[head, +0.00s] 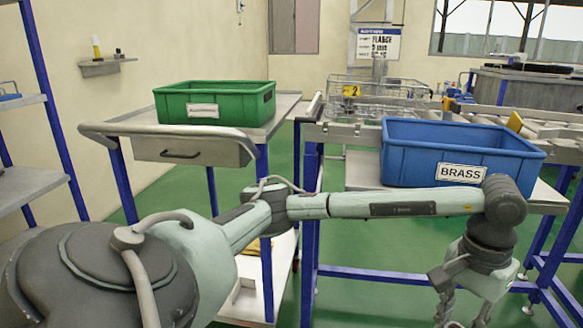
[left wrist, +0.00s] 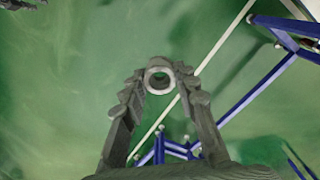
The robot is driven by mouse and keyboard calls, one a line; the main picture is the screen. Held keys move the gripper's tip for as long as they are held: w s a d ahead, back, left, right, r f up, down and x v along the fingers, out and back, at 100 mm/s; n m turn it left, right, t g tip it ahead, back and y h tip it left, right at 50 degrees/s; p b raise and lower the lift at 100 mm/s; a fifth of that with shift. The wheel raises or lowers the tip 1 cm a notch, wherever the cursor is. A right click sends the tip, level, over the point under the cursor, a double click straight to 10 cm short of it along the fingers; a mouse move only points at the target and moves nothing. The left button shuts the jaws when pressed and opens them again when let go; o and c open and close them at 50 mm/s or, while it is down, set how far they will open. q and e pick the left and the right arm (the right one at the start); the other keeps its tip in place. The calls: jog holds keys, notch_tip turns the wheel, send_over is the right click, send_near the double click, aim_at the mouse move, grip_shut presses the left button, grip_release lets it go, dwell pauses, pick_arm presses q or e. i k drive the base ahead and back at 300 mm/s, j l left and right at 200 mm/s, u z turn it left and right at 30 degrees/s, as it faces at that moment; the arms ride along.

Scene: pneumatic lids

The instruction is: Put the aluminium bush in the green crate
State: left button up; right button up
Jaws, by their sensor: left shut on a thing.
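My left arm reaches across the head view to the right, and my left gripper (head: 464,314) points down at the bottom right, in front of the blue crate. In the left wrist view my left gripper (left wrist: 160,82) is shut on a grey metal ring, the aluminium bush (left wrist: 159,91), held between its fingertips above the green floor. The bush is not visible in the head view. The green crate (head: 232,106) stands on a grey-topped trolley at the left, well away from the gripper. Its white label is unreadable and its inside is mostly hidden.
A blue crate (head: 408,160) labelled BRASS stands on a blue-legged stand at the right. A wire basket (head: 375,88) with a yellow tag marked 2 is behind it. The trolley (head: 118,128) has a drawer and a raised rail. Shelves stand at the far left.

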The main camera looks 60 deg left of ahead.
aim_at(221, 121)
jog(key=u, duration=1.4)
jog(key=i+l+u, duration=0.35)
jog(key=l, duration=0.4)
jog(key=i, duration=0.1)
